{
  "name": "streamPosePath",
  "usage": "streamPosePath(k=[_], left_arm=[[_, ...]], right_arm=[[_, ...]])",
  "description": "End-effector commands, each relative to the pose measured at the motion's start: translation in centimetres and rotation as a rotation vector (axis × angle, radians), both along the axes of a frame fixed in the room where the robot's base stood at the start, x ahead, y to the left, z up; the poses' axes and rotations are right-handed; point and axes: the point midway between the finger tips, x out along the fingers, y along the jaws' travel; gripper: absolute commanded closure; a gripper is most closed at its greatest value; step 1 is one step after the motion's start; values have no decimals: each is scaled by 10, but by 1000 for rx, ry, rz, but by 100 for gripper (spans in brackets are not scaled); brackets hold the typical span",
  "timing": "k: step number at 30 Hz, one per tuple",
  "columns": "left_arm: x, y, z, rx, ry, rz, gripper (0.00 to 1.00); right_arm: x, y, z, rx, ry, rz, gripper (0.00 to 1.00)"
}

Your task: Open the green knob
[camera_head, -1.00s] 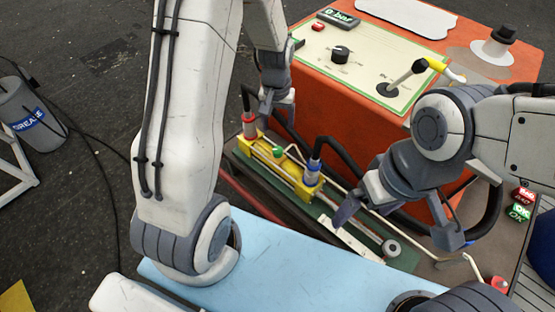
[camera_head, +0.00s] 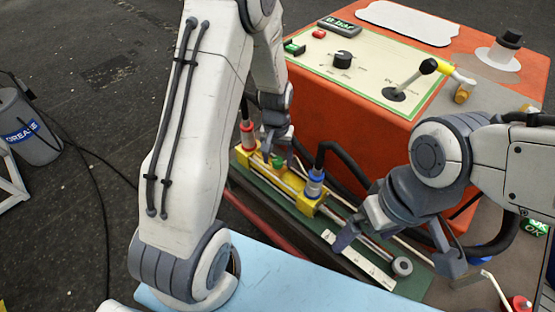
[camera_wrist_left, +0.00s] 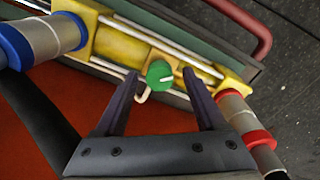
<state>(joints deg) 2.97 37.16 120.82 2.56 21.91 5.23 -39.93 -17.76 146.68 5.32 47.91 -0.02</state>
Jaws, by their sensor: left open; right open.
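The green knob (camera_wrist_left: 160,75) is a round cap on the yellow cylinder block (camera_wrist_left: 118,45), between the blue fitting and the red fitting. In the left wrist view it lies between the fingertips of my open left gripper (camera_wrist_left: 163,80), with gaps on both sides. In the head view the knob (camera_head: 277,162) is partly hidden behind my left gripper (camera_head: 276,148), which hangs right over it. My right gripper (camera_head: 395,245) is open and empty, over the front right part of the green tray, well away from the knob.
A blue fitting (camera_head: 315,183) and a red fitting (camera_head: 247,136) with black hoses stand on the block's ends. The orange control box (camera_head: 325,120) rises just behind. A light blue surface (camera_head: 275,275) lies in front.

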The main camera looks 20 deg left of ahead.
Motion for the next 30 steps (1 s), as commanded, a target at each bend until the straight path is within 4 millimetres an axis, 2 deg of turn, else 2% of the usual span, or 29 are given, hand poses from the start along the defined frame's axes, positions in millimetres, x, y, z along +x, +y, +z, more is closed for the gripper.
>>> streamPosePath(k=[8,12,13,14,23,30], left_arm=[[0,0,-1,0,-1,0,28],[0,0,-1,0,0,0,82],[0,0,-1,0,0,0,93],[0,0,-1,0,0,0,100],[0,0,0,0,1,30,100],[-1,0,2,0,3,159,100]], right_arm=[[0,0,0,0,0,0,0],[0,0,0,0,0,0,0],[0,0,0,0,0,0,0],[0,0,0,0,0,0,0],[0,0,5,0,0,0,0],[0,0,20,0,0,0,0]])
